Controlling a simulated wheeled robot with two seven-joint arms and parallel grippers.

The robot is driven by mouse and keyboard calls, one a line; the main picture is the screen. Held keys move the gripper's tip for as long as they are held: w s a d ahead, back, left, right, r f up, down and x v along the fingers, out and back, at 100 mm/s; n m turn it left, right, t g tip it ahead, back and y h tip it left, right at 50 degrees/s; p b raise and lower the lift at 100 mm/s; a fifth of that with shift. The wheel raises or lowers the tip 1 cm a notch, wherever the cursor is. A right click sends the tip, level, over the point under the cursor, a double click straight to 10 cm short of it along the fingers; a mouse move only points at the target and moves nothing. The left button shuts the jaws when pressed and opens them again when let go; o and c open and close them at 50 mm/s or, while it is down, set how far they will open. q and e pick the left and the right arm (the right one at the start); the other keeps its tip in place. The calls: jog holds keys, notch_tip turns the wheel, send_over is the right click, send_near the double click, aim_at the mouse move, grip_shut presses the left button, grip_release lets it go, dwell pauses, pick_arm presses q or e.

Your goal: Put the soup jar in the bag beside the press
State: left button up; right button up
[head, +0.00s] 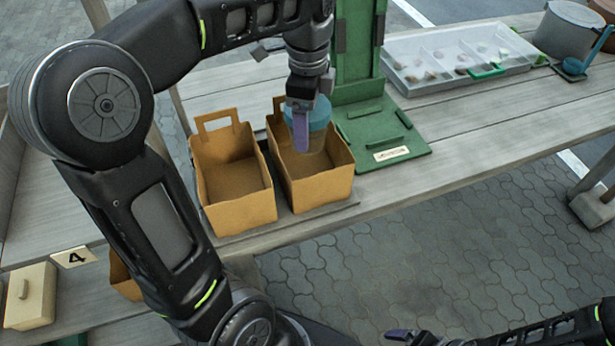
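My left gripper (301,128) comes down from above over that bag. One purple finger lies across the near side of the jar, and the gripper appears closed on it. The far finger is hidden, and the jar's base is unclear against the bag. My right gripper (400,334) is low at the bottom edge, away from the table. Only part of it shows, so its opening is unclear.
A second, empty brown bag (238,192) stands left of the first. A clear compartment box (440,84) and a grey pot (568,32) stand on the table's right. A cream lidded box (30,297) and a number 4 card (75,257) are lower left.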

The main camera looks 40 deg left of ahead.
pick_arm(q)
send_near(308, 173)
dwell(0.5)
jog(key=shift+b, duration=0.3)
jog(key=shift+f, duration=1.9)
jog(key=shift+f, duration=0.1)
jog(key=o, duration=1.7)
notch_tip(308, 173, up, 12)
jog(key=shift+r+p, duration=0.15)
jog(key=shift+p, duration=0.35)
